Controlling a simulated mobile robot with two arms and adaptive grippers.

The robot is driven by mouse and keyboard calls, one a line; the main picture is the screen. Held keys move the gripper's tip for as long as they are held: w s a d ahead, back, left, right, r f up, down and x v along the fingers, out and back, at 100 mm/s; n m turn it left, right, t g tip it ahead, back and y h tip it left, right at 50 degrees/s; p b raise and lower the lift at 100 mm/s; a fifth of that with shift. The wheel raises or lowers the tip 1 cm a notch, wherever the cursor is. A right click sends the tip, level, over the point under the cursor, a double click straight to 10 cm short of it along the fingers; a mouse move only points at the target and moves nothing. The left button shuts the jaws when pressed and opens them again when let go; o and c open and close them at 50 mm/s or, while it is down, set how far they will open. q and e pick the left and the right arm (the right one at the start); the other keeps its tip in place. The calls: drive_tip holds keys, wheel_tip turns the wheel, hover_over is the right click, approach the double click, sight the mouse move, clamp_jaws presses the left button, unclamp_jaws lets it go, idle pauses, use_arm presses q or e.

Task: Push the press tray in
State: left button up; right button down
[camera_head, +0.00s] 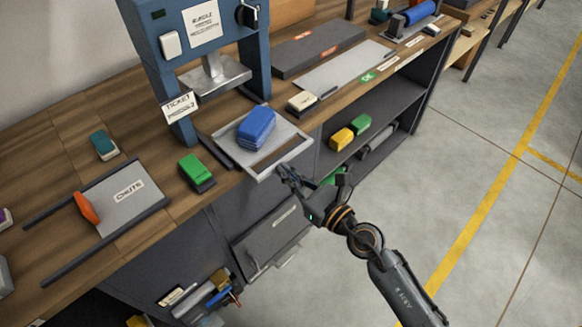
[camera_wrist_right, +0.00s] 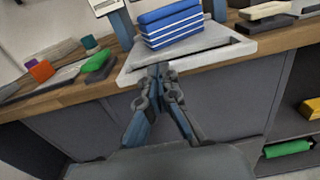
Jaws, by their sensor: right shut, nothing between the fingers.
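The press tray (camera_head: 233,147) is a light grey plate with a slotted front handle, sticking out past the bench edge below the blue press (camera_head: 166,67). A blue block-like stack (camera_head: 257,129) lies on it, with white stripes in the right wrist view (camera_wrist_right: 170,27). My right gripper (camera_head: 284,169) is shut and empty, with its fingertips at the tray's front edge. In the right wrist view the fingertips (camera_wrist_right: 157,70) overlap the front edge of the tray (camera_wrist_right: 212,57); I cannot tell whether they touch. My left gripper is not in view.
A green block (camera_head: 196,172) lies left of the tray, and a cream-topped block (camera_head: 302,102) lies to its right. A grey plate with an orange piece (camera_head: 86,207) is further left. Open shelves (camera_head: 385,105) with yellow and green blocks are below right. The floor at right is clear.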

drive_tip(key=x, duration=1.5)
drive_tip(key=shift+a, duration=0.15)
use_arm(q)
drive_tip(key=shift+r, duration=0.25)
use_arm(e)
drive_tip(key=shift+w+r, duration=0.15)
drive_tip(key=shift+r, duration=0.1)
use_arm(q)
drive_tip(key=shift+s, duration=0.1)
use_arm(e)
drive_tip(key=shift+r, duration=0.1)
